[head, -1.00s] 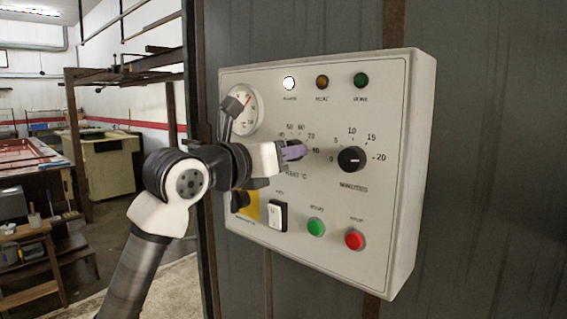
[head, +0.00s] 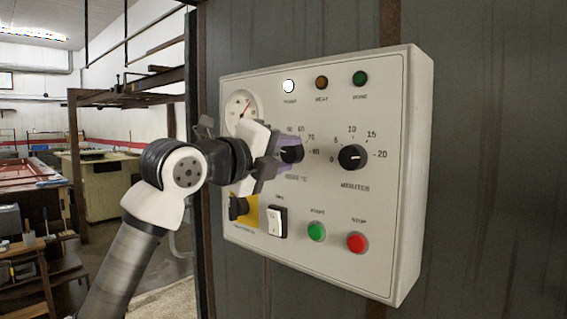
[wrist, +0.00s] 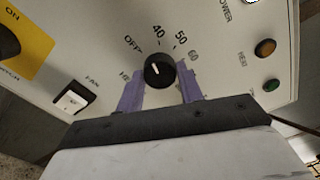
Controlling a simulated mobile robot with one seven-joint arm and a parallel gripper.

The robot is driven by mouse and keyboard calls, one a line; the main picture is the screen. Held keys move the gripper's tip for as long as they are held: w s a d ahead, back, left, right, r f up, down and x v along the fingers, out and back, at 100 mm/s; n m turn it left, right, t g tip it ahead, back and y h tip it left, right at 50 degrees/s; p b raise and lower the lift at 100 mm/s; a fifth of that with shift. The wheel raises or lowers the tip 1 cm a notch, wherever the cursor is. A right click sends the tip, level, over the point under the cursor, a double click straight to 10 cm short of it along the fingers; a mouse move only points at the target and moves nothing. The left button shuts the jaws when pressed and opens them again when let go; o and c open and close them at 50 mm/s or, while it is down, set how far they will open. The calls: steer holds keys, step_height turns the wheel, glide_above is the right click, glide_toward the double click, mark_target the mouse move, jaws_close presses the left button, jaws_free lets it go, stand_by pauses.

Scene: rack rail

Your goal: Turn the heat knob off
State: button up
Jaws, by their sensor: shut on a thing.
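The heat knob (head: 293,154) is a black round dial on the white control panel (head: 300,255), partly hidden in the head view by my gripper. In the wrist view the whole front of the heat knob (wrist: 160,72) shows. Its white pointer line points up and slightly left, roughly between the OFF and 40 marks. My gripper (head: 283,148) is shut on the heat knob. In the wrist view one purple finger of my gripper (wrist: 160,86) lies on each side of it.
The minutes knob (head: 352,158) is to the right. Below are a white fan switch (head: 277,221), a green button (head: 316,232) and a red button (head: 357,242). A black main switch (head: 238,208) on a yellow plate and a round gauge (head: 245,104) are at the left.

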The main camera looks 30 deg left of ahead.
steer(key=shift+n+b, duration=0.95)
steer(key=shift+n, duration=1.25)
steer(key=o, duration=1)
steer(key=s+a+b, duration=0.2)
steer(key=s, duration=1.1)
steer(key=shift+s+b, duration=0.35)
steer(key=shift+s, duration=0.05)
